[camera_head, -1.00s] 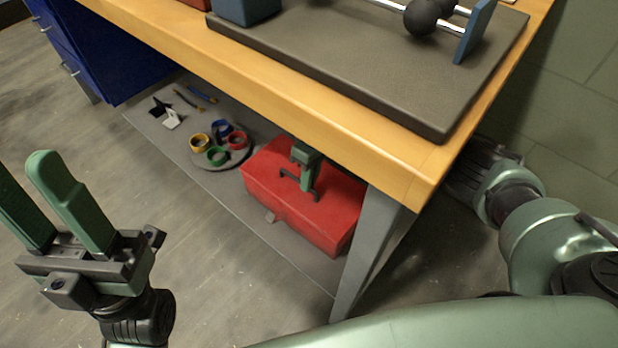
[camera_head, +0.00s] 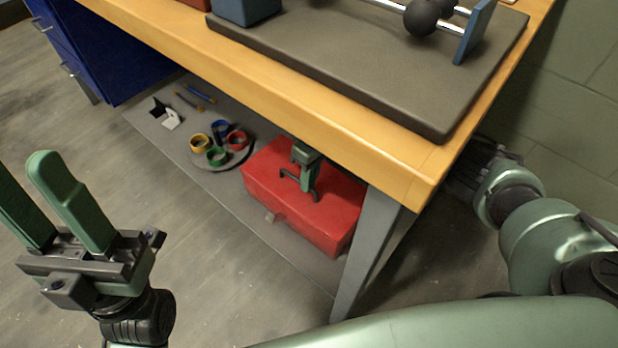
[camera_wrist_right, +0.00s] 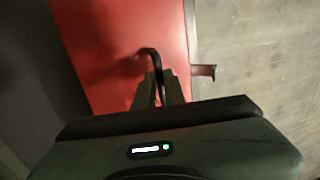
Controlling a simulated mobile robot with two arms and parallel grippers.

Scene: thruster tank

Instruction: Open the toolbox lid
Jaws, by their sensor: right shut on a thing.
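The red toolbox (camera_head: 325,215) sits on the grey lower shelf under the workbench, and its lid looks shut. A dark handle (camera_head: 288,177) stands on its top. My right gripper (camera_head: 308,188) reaches in under the bench top and is shut on the handle. In the right wrist view the two fingers (camera_wrist_right: 158,92) close around the dark handle (camera_wrist_right: 153,62) over the red lid (camera_wrist_right: 120,50). A latch (camera_wrist_right: 204,71) sticks out at the toolbox's front side. My left gripper (camera_head: 80,205) is open and empty over the floor at the left.
The wooden bench top (camera_head: 330,120) overhangs the toolbox, and a grey bench leg (camera_head: 365,250) stands close to its right end. A round tray with coloured tape rolls (camera_head: 218,155) lies left of the toolbox. The floor in front is clear.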

